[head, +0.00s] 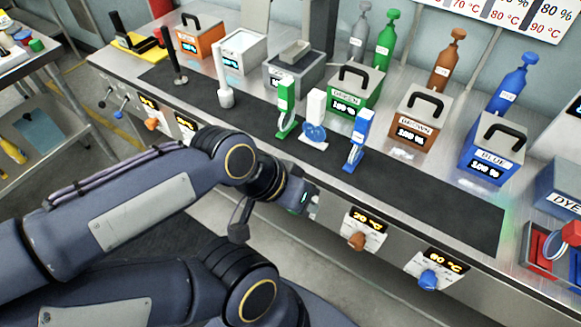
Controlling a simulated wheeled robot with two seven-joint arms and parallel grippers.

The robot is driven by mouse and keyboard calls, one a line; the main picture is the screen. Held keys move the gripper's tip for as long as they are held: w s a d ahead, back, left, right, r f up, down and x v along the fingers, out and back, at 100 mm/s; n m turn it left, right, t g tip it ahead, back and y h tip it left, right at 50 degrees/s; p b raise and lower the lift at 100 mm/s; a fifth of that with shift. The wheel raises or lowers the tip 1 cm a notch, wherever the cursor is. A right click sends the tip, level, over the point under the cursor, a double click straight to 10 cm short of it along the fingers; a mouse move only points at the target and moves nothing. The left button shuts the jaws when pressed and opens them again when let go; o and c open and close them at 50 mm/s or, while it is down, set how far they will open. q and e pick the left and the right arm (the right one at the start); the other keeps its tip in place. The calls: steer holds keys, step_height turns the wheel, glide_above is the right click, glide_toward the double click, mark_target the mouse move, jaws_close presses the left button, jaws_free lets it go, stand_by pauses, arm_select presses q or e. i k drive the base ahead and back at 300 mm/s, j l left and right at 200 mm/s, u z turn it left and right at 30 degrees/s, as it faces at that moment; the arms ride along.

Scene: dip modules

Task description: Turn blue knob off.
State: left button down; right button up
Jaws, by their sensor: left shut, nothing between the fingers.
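The blue knob (428,280) sits on the counter's front panel at the lower right, under a lit temperature display (444,261). The display's first digit is hard to read. My left gripper (316,206) is at the counter's front edge, up and left of the blue knob and well apart from it. It looks shut and holds nothing. The fingertips are small and partly hard to make out. My right gripper is not in view.
A brown knob (356,241) under a 20 °C display lies between my left gripper and the blue knob. Above are a blue box (490,155), a brown box (418,125) and a blue-handled tool (358,138). Open floor lies in front of the panel.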

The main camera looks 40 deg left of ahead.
mark_target(427, 281)
steer(key=k+u, duration=0.4)
steer(key=k, duration=0.15)
steer(key=k+j+u, duration=0.1)
steer(key=k+u, duration=0.3)
steer(key=k, duration=0.15)
steer(key=k+j, duration=0.15)
steer(key=k, duration=0.2)
steer(key=k+j, duration=0.15)
steer(key=k, duration=0.2)
